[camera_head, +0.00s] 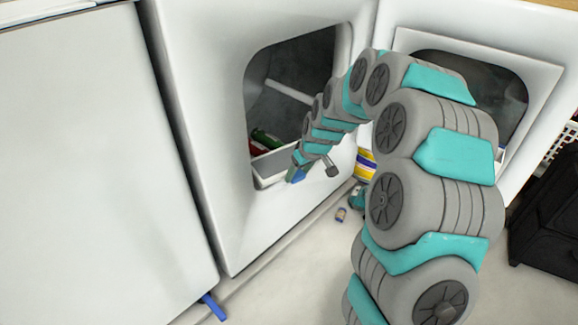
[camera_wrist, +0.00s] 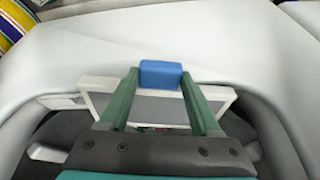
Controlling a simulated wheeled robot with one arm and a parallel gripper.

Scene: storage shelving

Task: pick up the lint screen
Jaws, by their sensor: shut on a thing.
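The lint screen (camera_wrist: 154,106) is a grey panel in a white frame with a blue handle tab (camera_wrist: 161,74). My gripper (camera_wrist: 160,78) has its two green fingers on either side of the tab and is shut on it. In the head view, the pale screen (camera_head: 275,163) is at the lower edge of the dryer opening, with my gripper (camera_head: 297,170) at its right end. The fingers partly cover the screen in the wrist view. I cannot tell whether the screen is still partly in its slot.
The dryer's white front (camera_head: 222,130) surrounds the opening, with red and green things inside (camera_head: 262,138). Its open door (camera_head: 545,95) is at right. A yellow container (camera_head: 365,165) and a small can (camera_head: 341,214) are on the floor. A black crate (camera_head: 545,220) stands at far right.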

